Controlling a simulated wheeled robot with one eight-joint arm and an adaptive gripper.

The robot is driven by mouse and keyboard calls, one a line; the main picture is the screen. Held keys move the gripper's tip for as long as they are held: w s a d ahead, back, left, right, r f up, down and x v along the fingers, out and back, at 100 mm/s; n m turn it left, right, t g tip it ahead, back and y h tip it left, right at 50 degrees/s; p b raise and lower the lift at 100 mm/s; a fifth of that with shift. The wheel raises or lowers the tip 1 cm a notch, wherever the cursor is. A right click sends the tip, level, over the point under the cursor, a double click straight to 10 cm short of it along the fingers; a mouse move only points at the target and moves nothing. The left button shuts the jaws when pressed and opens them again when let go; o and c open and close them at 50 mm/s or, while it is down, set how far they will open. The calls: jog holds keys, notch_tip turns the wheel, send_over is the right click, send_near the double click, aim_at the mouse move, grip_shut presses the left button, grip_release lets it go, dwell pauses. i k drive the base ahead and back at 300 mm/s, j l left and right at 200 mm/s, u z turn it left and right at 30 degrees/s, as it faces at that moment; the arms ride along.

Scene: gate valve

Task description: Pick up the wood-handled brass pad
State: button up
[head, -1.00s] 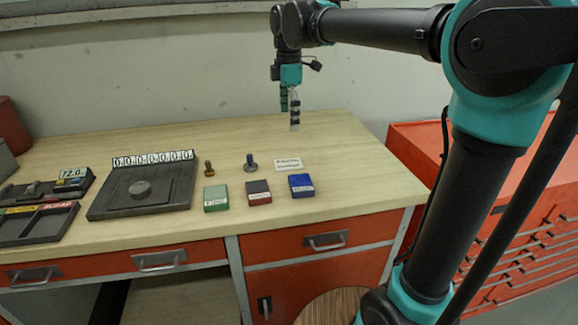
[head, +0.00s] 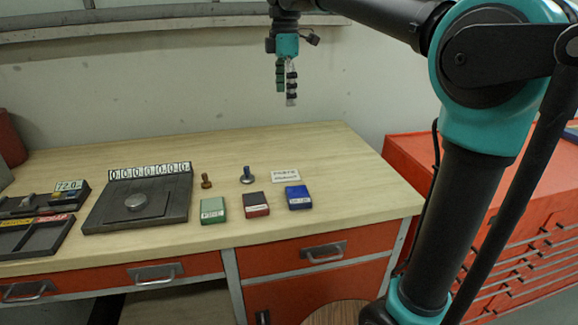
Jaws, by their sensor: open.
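The wood-handled brass pad (head: 206,181) is a small brown upright piece on the wooden workbench, just behind a green box. My gripper (head: 287,98) points down and hangs in the air above the back of the bench, right of the brass pad and well above it. Its two fingers are a little apart with nothing visible between them.
A green box (head: 213,210), a dark red box (head: 256,205) and a blue box (head: 298,197) stand in front. A white card (head: 286,176) is behind. A dark scale-like plate (head: 138,205) lies left. The back of the workbench (head: 250,150) is clear.

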aim_at(207, 184)
jog(key=k, duration=1)
